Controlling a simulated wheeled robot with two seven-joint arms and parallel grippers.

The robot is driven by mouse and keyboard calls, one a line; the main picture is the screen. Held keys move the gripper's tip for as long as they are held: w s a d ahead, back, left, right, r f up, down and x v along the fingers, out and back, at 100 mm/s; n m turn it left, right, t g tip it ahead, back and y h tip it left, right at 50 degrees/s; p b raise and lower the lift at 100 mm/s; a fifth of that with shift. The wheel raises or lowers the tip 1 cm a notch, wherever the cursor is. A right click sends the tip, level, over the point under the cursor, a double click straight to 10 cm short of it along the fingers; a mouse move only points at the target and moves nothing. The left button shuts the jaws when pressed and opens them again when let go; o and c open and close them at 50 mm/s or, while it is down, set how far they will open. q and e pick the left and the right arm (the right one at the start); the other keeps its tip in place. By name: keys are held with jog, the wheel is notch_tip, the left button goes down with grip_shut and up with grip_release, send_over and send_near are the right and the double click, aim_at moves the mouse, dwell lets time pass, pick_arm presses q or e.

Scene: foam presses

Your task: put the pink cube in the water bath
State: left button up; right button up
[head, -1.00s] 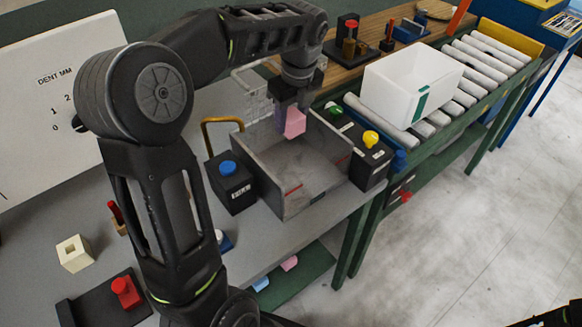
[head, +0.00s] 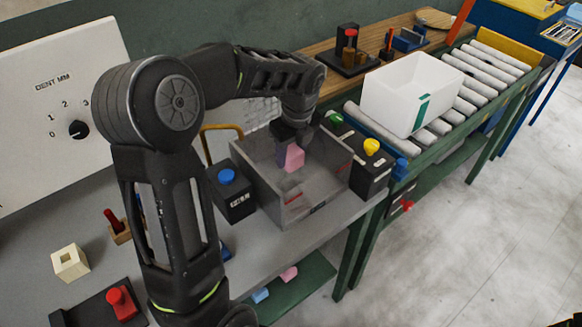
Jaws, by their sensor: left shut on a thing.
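The pink cube (head: 294,158) is held in my left gripper (head: 291,143), whose jaws are shut on it. The water bath (head: 320,192) is a grey open-topped box with red marks on its front wall, standing on the bench. The cube shows within the walls of the bath. I cannot tell whether it touches the floor of the bath. My left wrist hides part of the back wall. My right gripper is not in view.
A black box with a blue knob (head: 227,176) stands close left of the bath, and one with a yellow knob (head: 372,147) close right. A white bin (head: 395,90) sits on the roller conveyor (head: 470,72). Pink (head: 289,273) and blue (head: 260,295) pieces lie on the lower shelf.

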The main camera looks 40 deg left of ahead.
aim_at(291, 178)
pick_arm(q)
jog(key=shift+f, duration=0.65)
jog(key=shift+f, duration=1.85)
jog(key=shift+f, duration=0.15)
jog(key=o, duration=1.3)
jog(key=r, duration=0.4)
jog(key=d+r, duration=0.1)
jog(key=r, duration=0.7)
jog(key=shift+s+d+r, duration=0.15)
jog(key=shift+s+d, duration=0.1)
jog(key=shift+d, duration=0.15)
